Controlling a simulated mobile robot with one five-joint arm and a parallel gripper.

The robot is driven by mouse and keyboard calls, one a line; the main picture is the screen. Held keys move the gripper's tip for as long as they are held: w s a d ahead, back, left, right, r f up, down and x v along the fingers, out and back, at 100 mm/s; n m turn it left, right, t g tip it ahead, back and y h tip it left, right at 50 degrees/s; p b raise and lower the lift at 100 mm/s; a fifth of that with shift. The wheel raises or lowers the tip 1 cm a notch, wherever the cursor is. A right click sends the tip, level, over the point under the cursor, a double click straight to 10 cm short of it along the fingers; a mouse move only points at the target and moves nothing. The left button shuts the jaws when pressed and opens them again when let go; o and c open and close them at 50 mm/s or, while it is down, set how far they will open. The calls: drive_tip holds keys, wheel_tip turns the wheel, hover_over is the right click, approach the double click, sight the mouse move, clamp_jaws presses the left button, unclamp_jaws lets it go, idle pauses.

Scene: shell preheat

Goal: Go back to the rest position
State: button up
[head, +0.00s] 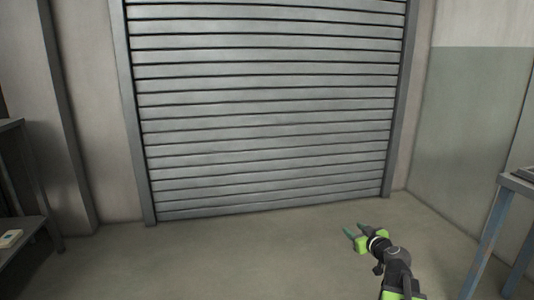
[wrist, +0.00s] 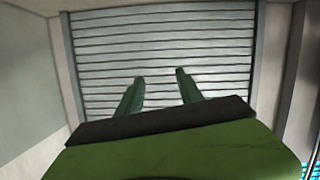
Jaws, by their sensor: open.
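My gripper (head: 354,230) is at the lower right of the head view, held out over bare floor. Its two green fingers are apart with nothing between them. In the wrist view the fingers (wrist: 158,80) also stand apart and empty, in front of a grey slatted shutter. My gripper touches nothing in either view.
The closed roller shutter (head: 270,110) fills the back wall. A blue-legged table (head: 520,184) stands at the right edge.

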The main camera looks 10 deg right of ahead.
drive_tip(key=a+f+n+g+y+p, duration=0.1)
drive_tip(key=a+f+n+g+y, duration=0.15)
drive_tip(key=a, duration=1.15)
drive_tip(key=a+f+n+g+y, duration=0.2)
drive_tip(key=a+f+g+y, duration=0.15)
drive_tip(key=a, duration=1.05)
drive_tip(key=s+a+f+g+h, duration=0.2)
drive_tip(key=s+a+f+g, duration=0.2)
drive_tip(key=s+a+f, duration=0.35)
drive_tip(key=s+d+f+m+g+h+p, duration=0.1)
drive_tip(key=s+d+m+g+h, duration=0.35)
drive_tip(key=s+d+m, duration=0.4)
wheel_tip(320, 180, up, 37)
drive_tip(key=s+a+n+p, duration=0.1)
drive_tip(key=a+p, duration=0.1)
drive_tip(key=p, duration=3.5)
drive_tip(key=shift+a+r+n+p, duration=0.15)
drive_tip(key=shift+r+n+p, duration=0.05)
drive_tip(key=shift+n+p, duration=0.2)
drive_tip(key=shift+s, duration=0.1)
